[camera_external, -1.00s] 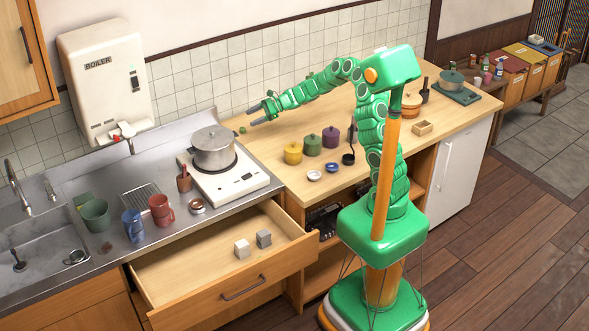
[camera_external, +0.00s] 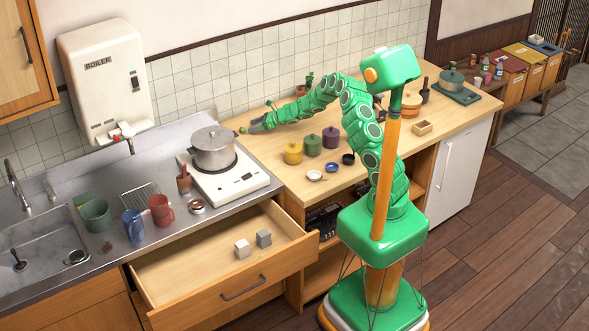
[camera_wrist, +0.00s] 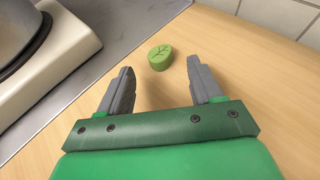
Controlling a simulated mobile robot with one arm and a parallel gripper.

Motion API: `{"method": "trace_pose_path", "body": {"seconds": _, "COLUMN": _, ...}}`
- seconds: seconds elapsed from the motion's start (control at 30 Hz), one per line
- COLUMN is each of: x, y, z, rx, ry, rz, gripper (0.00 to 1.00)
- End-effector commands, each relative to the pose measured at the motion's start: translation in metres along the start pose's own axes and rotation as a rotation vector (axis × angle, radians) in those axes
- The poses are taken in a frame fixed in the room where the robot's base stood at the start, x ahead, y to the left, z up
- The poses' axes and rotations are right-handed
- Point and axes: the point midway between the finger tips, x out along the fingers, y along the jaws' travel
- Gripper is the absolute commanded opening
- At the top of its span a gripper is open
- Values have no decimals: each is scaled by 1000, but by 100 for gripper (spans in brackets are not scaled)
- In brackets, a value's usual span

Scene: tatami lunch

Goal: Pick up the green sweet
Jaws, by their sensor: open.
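The green sweet (camera_wrist: 160,58) lies on the wooden counter in the wrist view, a small round piece with a leaf-like mark on top. In the external view it is a small green spot (camera_external: 243,130) right of the pot, by my fingertips. My gripper (camera_wrist: 159,75) is open and empty, its two grey fingers spread apart. The sweet lies just beyond the fingertips, roughly between their lines, a little nearer the right finger. In the external view my gripper (camera_external: 256,126) is low over the counter's back left part.
A steel pot (camera_external: 213,148) stands on a white stove (camera_external: 232,185) to the left. Yellow (camera_external: 293,153), green (camera_external: 312,145) and purple (camera_external: 331,138) lidded pots stand in front of my arm. A tiled wall (camera_external: 225,85) runs behind. An open drawer (camera_external: 220,262) holds two small cubes.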

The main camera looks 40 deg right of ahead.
Motion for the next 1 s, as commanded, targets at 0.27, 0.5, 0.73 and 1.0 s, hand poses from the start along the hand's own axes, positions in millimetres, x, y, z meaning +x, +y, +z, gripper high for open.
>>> {"method": "trace_pose_path", "body": {"seconds": 0.27, "x": 23, "y": 0, "z": 0, "rx": -1, "ry": 1, "rz": 1, "gripper": 65}}
{"method": "trace_pose_path", "body": {"seconds": 0.5, "x": 47, "y": -1, "z": 1, "rx": -2, "ry": 0, "rz": 0, "gripper": 65}}
{"method": "trace_pose_path", "body": {"seconds": 0.73, "x": 54, "y": 0, "z": 1, "rx": 0, "ry": -2, "rz": 0, "gripper": 65}}
{"method": "trace_pose_path", "body": {"seconds": 1.0, "x": 53, "y": 0, "z": 2, "rx": 0, "ry": -2, "rz": 0, "gripper": 48}}
